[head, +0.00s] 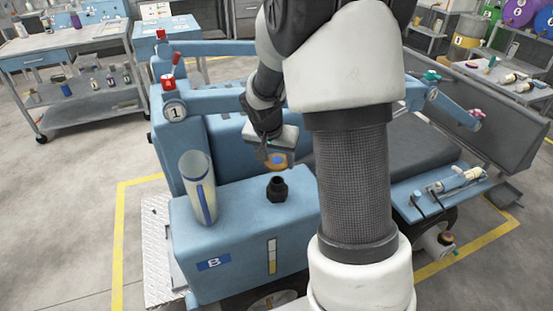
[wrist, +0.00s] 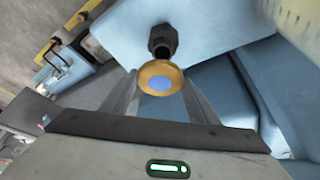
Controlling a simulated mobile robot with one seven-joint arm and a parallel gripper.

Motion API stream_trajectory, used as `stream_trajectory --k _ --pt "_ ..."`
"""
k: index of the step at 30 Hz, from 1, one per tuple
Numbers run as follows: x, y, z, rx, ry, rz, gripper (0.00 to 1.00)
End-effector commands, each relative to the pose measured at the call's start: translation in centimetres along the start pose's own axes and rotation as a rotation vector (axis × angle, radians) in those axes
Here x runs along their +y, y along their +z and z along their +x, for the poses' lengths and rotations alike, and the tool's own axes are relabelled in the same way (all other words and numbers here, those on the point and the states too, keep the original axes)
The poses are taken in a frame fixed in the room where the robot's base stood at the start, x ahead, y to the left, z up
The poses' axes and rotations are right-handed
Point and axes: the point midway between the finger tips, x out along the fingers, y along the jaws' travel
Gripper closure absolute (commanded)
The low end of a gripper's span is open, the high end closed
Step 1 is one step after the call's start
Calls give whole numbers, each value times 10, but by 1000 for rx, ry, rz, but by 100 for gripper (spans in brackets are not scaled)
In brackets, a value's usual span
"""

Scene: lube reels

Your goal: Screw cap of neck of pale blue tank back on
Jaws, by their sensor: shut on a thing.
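The pale blue tank (head: 240,222) stands in front of me with a "B" label and a level gauge on its front face. Its black neck (head: 277,189) rises from the top and is uncovered; the neck also shows in the wrist view (wrist: 163,40). My gripper (head: 275,156) is shut on a round orange-gold cap (head: 289,160) with a blue centre. The cap is just above and behind the neck in the head view, apart from it. In the wrist view the cap (wrist: 147,71) is between my fingertips, with the neck just beyond it.
A clear cylinder with a blue stripe (head: 198,187) stands on the tank's left end. A post marked "1" (head: 175,111) with red knobs is behind it. A blue side tray (head: 440,198) with fittings is at right. My arm hides the tank's right end.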

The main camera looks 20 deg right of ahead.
Motion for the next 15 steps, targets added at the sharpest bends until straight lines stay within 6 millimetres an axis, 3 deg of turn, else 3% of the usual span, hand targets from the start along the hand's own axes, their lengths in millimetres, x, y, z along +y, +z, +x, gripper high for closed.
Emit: stream_trajectory --k 15 --pt "0 12 29 1 -1 0 70"
